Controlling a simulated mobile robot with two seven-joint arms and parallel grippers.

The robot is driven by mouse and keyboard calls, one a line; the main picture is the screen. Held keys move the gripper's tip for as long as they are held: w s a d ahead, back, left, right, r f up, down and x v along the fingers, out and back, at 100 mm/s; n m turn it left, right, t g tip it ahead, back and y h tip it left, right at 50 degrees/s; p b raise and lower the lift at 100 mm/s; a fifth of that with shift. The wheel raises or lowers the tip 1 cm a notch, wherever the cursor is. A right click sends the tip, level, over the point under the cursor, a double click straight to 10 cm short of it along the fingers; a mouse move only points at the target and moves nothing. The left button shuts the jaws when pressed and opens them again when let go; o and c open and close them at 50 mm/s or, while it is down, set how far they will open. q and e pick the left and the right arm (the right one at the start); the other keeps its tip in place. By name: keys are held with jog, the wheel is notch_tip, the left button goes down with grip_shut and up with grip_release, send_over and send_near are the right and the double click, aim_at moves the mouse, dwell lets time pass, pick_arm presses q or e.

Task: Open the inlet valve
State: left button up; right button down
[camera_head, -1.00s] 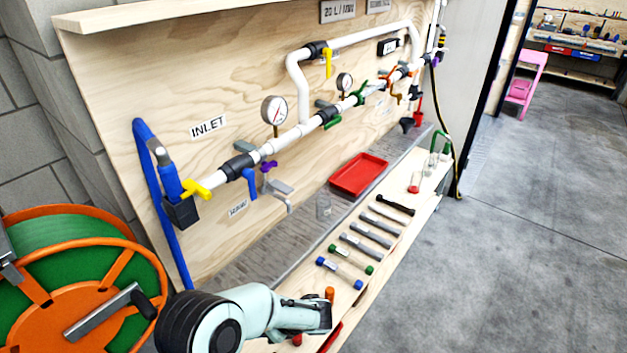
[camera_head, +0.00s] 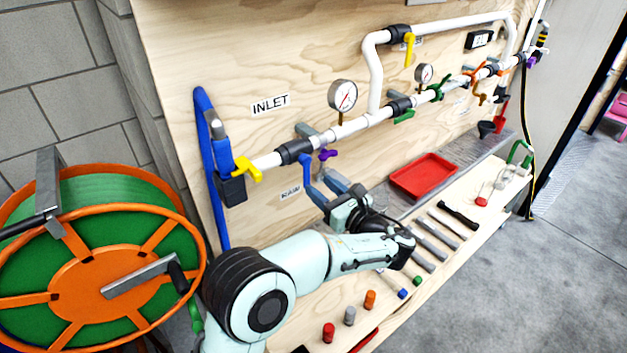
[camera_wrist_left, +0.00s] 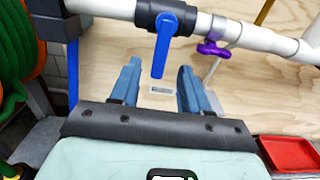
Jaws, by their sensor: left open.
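The white inlet pipe (camera_head: 268,160) runs along the plywood board under the INLET label (camera_head: 270,104). A valve with a blue lever handle (camera_head: 306,170) sits on it, the handle hanging down across the pipe. A yellow handle (camera_head: 247,170) is at the pipe's left end. My left gripper (camera_head: 322,186) is open and empty, just below and in front of the blue handle. In the left wrist view the blue handle (camera_wrist_left: 163,45) hangs down between the two open fingertips (camera_wrist_left: 159,70). Contact is not apparent. My right gripper is not in view.
A purple handle (camera_head: 328,154) and a pressure gauge (camera_head: 343,95) are close to the right. A red tray (camera_head: 424,177) and several tools lie on the bench below. An orange-green hose reel (camera_head: 100,270) stands at the left. The blue hose (camera_head: 206,150) runs down the board.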

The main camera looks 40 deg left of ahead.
aim_at(308, 176)
pick_arm(q)
jog(key=shift+x, duration=2.15)
grip_shut()
